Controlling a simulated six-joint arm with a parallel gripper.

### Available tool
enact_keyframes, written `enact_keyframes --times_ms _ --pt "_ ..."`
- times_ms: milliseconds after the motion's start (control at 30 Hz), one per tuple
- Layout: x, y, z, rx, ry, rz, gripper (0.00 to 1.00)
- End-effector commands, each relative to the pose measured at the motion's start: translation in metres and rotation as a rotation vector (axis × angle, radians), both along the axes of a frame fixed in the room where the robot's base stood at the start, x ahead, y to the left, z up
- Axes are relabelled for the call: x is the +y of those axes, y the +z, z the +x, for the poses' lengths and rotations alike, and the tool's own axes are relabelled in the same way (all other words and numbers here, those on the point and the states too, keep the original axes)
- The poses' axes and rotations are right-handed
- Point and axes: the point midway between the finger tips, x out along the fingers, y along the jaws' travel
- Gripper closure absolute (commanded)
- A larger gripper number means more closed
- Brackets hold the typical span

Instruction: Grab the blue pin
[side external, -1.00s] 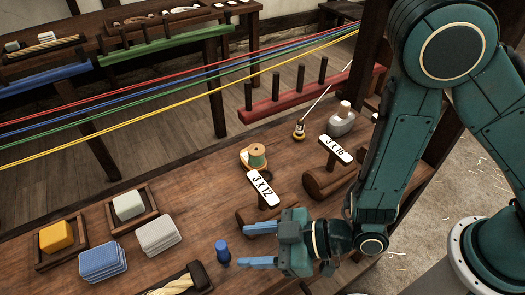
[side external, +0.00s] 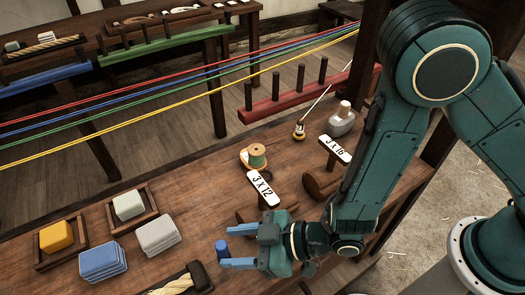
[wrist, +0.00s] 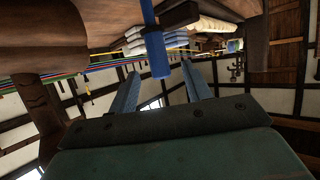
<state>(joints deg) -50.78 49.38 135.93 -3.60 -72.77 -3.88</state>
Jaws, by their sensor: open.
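The blue pin (side external: 221,249) stands upright on the wooden bench, near its front edge. My gripper (side external: 229,247) is open and lies low and level over the bench, pointing left. Its two light blue fingertips are at either side of the pin, with the pin at the mouth of the jaws. In the wrist view the picture is upside down; the blue pin (wrist: 156,50) shows ahead between my gripper's fingers (wrist: 160,75). I cannot tell whether either finger touches it.
A rope piece (side external: 180,284) lies in front. A 3 x 12 sign (side external: 263,188) and a thread spool (side external: 256,156) stand behind. Coloured ropes stretch across beyond the bench.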

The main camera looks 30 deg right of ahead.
Motion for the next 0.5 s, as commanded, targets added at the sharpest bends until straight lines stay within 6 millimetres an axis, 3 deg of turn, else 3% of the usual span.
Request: enact_keyframes --times_ms 300,500 --pt "0.022 -0.012 0.017 0.000 0.000 0.000 0.51" --pt "0.026 -0.014 0.020 0.001 0.000 0.001 0.51"
